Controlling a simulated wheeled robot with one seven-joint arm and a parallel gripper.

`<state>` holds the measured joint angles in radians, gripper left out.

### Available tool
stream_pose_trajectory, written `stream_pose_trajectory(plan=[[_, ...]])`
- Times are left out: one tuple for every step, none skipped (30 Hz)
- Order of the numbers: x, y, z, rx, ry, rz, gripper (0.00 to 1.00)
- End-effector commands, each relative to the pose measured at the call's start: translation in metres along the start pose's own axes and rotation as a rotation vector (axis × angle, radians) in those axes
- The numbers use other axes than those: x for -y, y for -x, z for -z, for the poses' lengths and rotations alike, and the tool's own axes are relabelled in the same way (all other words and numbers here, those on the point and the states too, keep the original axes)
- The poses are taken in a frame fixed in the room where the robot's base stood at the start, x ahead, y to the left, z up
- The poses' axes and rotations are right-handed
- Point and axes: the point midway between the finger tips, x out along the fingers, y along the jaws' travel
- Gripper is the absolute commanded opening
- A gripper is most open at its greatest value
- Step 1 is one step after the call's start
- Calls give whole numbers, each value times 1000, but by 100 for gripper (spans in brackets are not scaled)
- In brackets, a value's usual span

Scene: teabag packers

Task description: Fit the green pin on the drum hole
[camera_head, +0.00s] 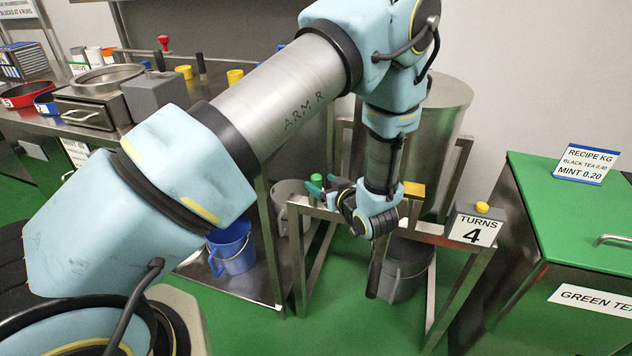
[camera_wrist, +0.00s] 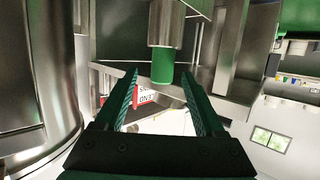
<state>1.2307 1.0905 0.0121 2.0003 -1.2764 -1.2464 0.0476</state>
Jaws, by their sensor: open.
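In the wrist view a green cylindrical end (camera_wrist: 163,66), which looks like the green pin, shows below a steel sleeve (camera_wrist: 166,24). It lies ahead of my gripper (camera_wrist: 160,88), in line with the gap between the fingertips. The jaws are open with nothing gripped.
The steel stand (camera_head: 462,270) carries a "TURNS 4" sign (camera_head: 474,230). A grey bucket (camera_head: 405,268) stands below. A blue bucket (camera_head: 232,247) is on a low shelf at left. A green-lidded bin (camera_head: 580,215) stands close on the right. Green floor is clear in front.

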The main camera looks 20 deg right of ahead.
Motion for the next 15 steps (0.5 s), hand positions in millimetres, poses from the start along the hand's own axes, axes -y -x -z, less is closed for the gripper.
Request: stream_pose_trajectory(plan=[[1, -6, 1, 0, -1, 1, 71], [1, -8, 1, 0, -1, 1, 71], [1, -12, 2, 0, 0, 1, 71], [1, -14, 2, -1, 0, 2, 71], [1, -17, 3, -1, -1, 2, 71], [2, -22, 4, 0, -2, 1, 71], [2, -26, 4, 0, -2, 2, 71], [3, -31, 5, 1, -1, 2, 71], [3, -37, 5, 1, -1, 2, 71], [4, -42, 6, 1, -2, 2, 71], [3, -46, 5, 0, -1, 1, 71], [3, -51, 4, 0, 0, 1, 71], [3, -54, 4, 0, 0, 1, 71], [3, -57, 3, 0, 0, 0, 71], [3, -60, 3, 1, -1, 0, 71]])
